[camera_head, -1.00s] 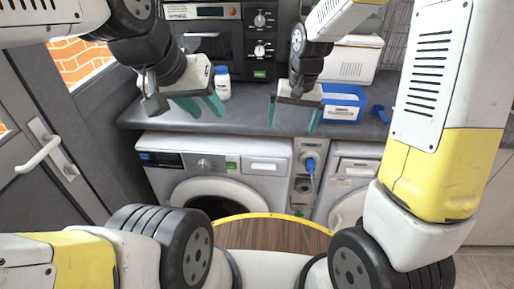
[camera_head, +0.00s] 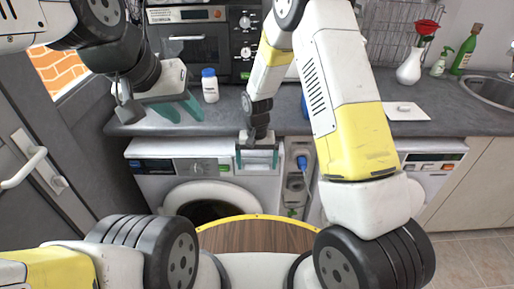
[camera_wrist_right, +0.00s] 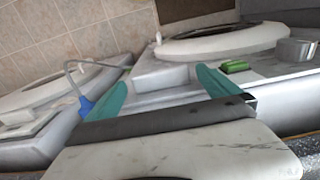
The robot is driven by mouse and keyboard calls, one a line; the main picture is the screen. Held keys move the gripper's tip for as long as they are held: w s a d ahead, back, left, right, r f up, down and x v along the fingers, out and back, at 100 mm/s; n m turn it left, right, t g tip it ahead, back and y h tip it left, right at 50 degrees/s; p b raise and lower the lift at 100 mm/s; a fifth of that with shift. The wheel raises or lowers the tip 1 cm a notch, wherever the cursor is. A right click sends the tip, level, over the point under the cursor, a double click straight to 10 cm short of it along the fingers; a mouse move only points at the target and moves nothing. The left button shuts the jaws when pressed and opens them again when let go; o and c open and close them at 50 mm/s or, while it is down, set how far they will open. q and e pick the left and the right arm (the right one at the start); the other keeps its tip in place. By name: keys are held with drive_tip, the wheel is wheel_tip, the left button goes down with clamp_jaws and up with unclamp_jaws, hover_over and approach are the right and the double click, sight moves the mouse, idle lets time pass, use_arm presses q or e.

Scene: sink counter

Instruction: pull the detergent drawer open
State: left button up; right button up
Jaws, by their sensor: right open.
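The left washing machine (camera_head: 150,178) stands under the counter, with a dark display, a knob and a green button on its panel. Its pale detergent drawer front (camera_wrist_right: 168,98) is at the panel's right end, between my right fingers in the wrist view. My right gripper (camera_head: 258,160) is open in front of that drawer, one finger towards each side, and partly hides it in the head view. I cannot tell whether the fingers touch the drawer. My left gripper (camera_head: 182,110) is open and empty over the left part of the counter.
A white bottle with a blue cap (camera_head: 210,88) stands on the counter (camera_head: 400,127) beside my left gripper. A blue plug (camera_head: 302,162) is right of the machine. A wooden round top (camera_head: 257,236) lies in front. A vase (camera_head: 410,68) and sink are at the right.

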drive_tip(key=shift+f, duration=0.3)
